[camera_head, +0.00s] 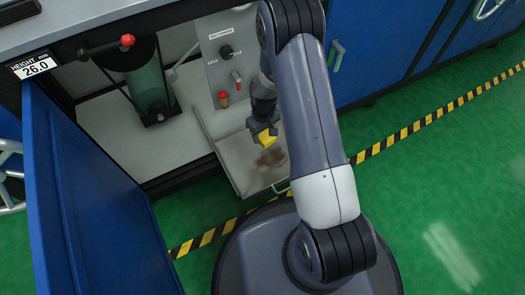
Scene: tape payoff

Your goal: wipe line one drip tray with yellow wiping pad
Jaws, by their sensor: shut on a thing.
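My gripper (263,132) is shut on the yellow wiping pad (267,138), which shows as a small yellow block at its tips. The drip tray (241,173) is a shallow metal tray standing out from the open cabinet at the picture's middle. A brown stain (271,157) lies on the tray floor, just below and beside the pad. The pad is over the tray; I cannot tell whether it touches the tray floor. My arm hides the tray's right side.
An open blue door (85,200) stands at the left. Inside the cabinet are a greenish cylinder (148,85) with a red-knobbed lever (127,41) and a grey panel (222,60) with a knob and small valves. Yellow-black tape (385,143) crosses the green floor.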

